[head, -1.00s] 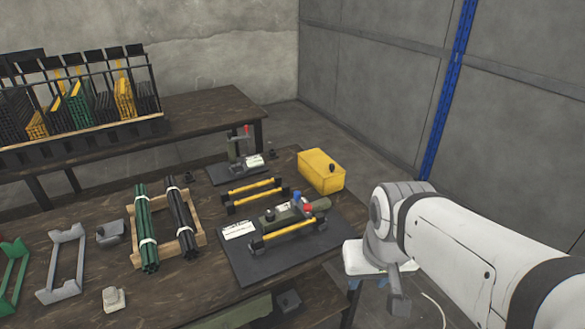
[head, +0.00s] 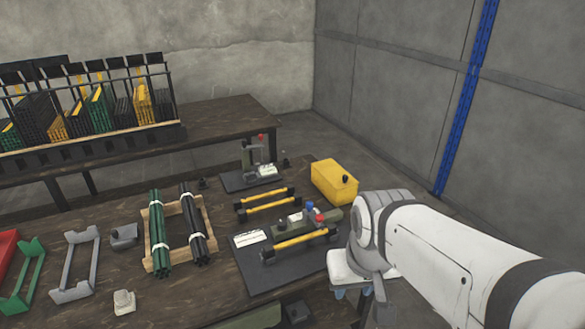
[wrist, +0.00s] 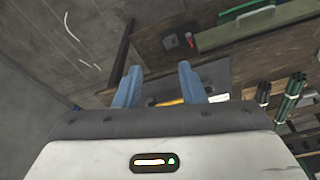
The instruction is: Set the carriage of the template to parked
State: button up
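A black base plate (head: 262,279) lies at the right front of the table in the head view. It carries a green body (head: 330,217) with a blue knob (head: 309,205) and a red knob (head: 319,215), a yellow bar (head: 300,239) with black ends, and a white label (head: 250,238). I cannot tell which part is the carriage or how it is set. In the wrist view my gripper (wrist: 158,70) is open, its two blue fingers apart and nothing held. Part of a yellow bar (wrist: 169,102) shows beyond and between the fingers, partly hidden by my gripper housing.
A yellow box (head: 334,182) stands at the table's right edge. A small press (head: 252,160) stands at the back. A wooden cradle (head: 211,220) holds green and black rods. A rack of panels (head: 85,145) stands behind.

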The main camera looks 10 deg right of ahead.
aim_at(308, 214)
jog(key=i, duration=0.9)
